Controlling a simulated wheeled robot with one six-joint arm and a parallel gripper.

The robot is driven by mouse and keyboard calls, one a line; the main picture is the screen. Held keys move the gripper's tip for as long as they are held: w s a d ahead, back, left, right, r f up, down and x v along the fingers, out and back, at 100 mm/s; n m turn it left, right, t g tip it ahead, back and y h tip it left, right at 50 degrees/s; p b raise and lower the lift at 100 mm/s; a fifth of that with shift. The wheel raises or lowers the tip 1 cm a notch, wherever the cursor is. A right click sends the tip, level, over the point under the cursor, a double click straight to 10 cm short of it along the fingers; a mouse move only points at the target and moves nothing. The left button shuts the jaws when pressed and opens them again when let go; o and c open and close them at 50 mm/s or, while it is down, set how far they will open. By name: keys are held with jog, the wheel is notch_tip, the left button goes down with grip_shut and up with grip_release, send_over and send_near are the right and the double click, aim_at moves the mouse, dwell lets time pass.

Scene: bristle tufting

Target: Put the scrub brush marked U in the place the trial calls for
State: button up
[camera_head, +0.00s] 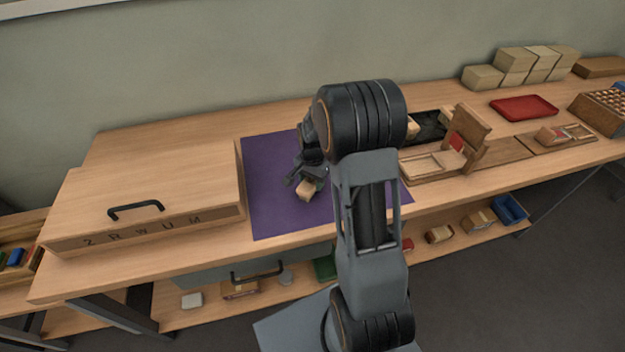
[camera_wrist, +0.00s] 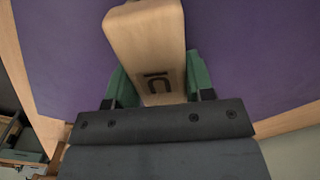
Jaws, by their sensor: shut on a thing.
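A wooden scrub brush block marked U (camera_wrist: 155,45) is held in my gripper (camera_wrist: 158,84), between its green finger pads, in the wrist view. The letter reads upside down or turned there, on the face toward the camera. In the head view the block (camera_head: 307,190) hangs at my gripper (camera_head: 313,181) over the purple mat (camera_head: 265,215). I cannot tell whether it touches the mat. Its bristle side is hidden. A closed wooden box (camera_head: 150,180) on the left has a black handle and a row of letters, 2 R W U M, along its front edge.
Right of my arm are a wooden fixture with an upright board (camera_head: 469,138), a dark tray (camera_head: 430,128), a red tray (camera_head: 524,107) and a board holding a brush (camera_head: 555,136). Pale blocks (camera_head: 483,77) stand at the back. A lower shelf (camera_head: 455,250) holds small items.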

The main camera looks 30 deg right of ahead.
jog(key=shift+f, duration=0.2)
jog(key=o, duration=1)
jog(key=shift+c, duration=0.2)
notch_tip(320, 180, up, 12)
jog(key=s+a+r+n+t, duration=0.1)
jog(key=s+a+r+n, duration=0.1)
jog(key=s+a+n, duration=0.3)
jog(key=s+a+r+n+t, duration=0.2)
jog(key=s+a+n, duration=0.3)
jog(key=s, duration=0.6)
jog(key=shift+s+a+r+n, duration=0.2)
jog(key=shift+s+n, duration=0.15)
jog(key=shift+n, duration=0.25)
